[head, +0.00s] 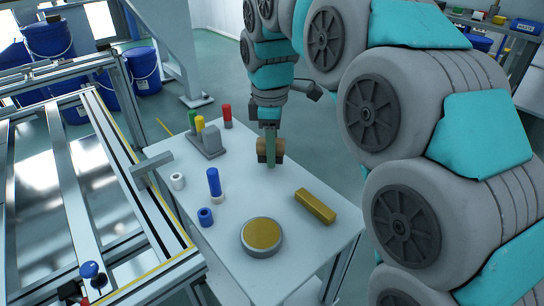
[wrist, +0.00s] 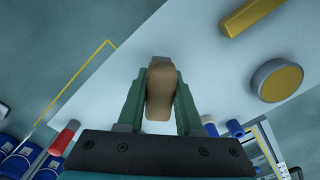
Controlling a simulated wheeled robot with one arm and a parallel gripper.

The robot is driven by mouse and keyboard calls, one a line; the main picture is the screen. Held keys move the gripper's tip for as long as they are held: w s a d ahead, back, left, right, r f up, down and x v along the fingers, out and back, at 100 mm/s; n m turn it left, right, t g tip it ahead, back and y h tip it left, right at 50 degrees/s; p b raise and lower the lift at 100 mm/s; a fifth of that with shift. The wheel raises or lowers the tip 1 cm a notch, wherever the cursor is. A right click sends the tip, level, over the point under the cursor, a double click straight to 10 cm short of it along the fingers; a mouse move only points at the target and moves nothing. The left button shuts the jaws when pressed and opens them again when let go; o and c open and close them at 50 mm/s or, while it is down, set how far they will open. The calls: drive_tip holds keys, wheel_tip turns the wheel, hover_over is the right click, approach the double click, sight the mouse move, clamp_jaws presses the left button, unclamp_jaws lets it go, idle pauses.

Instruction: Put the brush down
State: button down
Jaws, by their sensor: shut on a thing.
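The brush (head: 279,151) shows as a brown block in the head view, at the far right part of the white table. In the wrist view the brush (wrist: 160,95) is a tan rounded piece between the two green fingers. My gripper (head: 270,160) points down and is shut on the brush; it also shows in the wrist view (wrist: 160,75), one finger on each side. In the head view a finger hides the brush's middle. I cannot tell whether the brush touches the table (head: 250,200).
A grey holder (head: 208,143) with coloured pegs stands left of my gripper, a red cylinder (head: 227,115) behind it. A yellow bar (head: 315,206), a round yellow-topped disc (head: 262,236) and blue and white cylinders (head: 214,182) lie nearer. The table between them is clear.

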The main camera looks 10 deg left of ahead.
drive_tip(key=shift+f, duration=1.1)
drive_tip(key=shift+f, duration=0.3)
